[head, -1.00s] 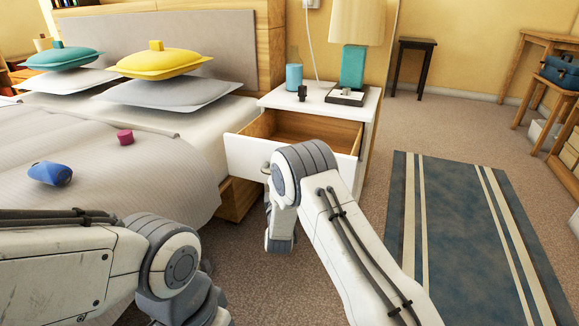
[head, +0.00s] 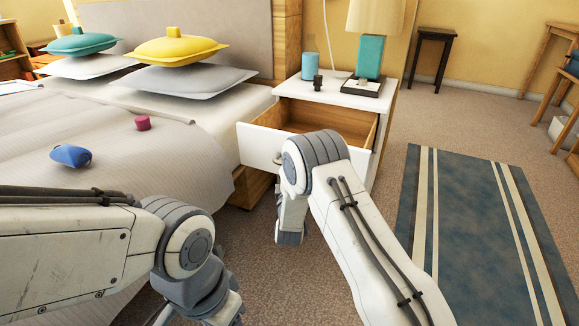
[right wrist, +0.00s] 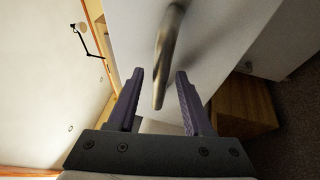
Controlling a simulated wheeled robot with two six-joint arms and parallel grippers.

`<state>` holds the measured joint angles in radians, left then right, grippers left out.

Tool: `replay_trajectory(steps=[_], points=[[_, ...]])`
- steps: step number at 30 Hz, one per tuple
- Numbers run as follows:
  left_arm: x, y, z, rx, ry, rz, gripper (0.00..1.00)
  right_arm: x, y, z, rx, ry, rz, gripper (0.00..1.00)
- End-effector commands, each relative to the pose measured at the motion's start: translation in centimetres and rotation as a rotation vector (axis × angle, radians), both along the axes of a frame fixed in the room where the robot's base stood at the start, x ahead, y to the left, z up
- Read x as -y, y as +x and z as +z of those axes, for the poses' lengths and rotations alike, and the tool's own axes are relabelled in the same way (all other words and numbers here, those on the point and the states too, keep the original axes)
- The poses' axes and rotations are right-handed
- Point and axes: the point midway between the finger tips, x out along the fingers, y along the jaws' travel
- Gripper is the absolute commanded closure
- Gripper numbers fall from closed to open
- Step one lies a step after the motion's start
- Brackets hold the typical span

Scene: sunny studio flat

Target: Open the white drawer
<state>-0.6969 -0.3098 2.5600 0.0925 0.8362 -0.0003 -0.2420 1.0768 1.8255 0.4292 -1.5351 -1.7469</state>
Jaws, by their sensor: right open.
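The white drawer (head: 257,146) of the bedside cabinet stands pulled out in the head view, and its wooden inside shows empty where I can see it. My right arm covers part of its front. In the right wrist view the drawer's white front (right wrist: 215,35) is close, with its metal bar handle (right wrist: 170,45). My right gripper (right wrist: 160,88) is open, and the lower end of the handle shows between its fingertips. I cannot tell whether they touch. The right gripper's fingers are hidden in the head view. My left arm is at the lower left, its fingers out of view.
The bed (head: 120,125) with pillows stands close on the left. A blue striped rug (head: 470,235) lies on open floor at right.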

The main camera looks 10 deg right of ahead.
Motion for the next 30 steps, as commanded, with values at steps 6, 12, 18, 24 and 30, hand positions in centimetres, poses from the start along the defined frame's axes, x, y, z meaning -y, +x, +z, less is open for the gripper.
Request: replay_trajectory(steps=[6, 12, 18, 24, 30], points=[[0.0, 0.0, 1.8, 0.000, 0.000, 0.000, 0.50, -0.8, -3.2, -0.4, -0.008, -0.002, 0.004, 0.49], [0.0, 0.0, 3.2, 0.000, 0.000, 0.000, 0.50, -1.7, -7.1, -1.1, -0.007, -0.003, 0.006, 0.49], [0.0, 0.0, 3.8, 0.000, 0.000, 0.000, 0.50, -2.1, -9.4, -1.7, -0.004, 0.000, 0.006, 0.49], [0.0, 0.0, 3.8, 0.000, 0.000, 0.000, 0.50, -2.1, -9.9, -1.9, -0.001, 0.000, 0.004, 0.49], [0.0, 0.0, 3.8, 0.000, 0.000, 0.000, 0.50, -2.1, -9.9, -1.9, -0.001, 0.000, 0.004, 0.49]])
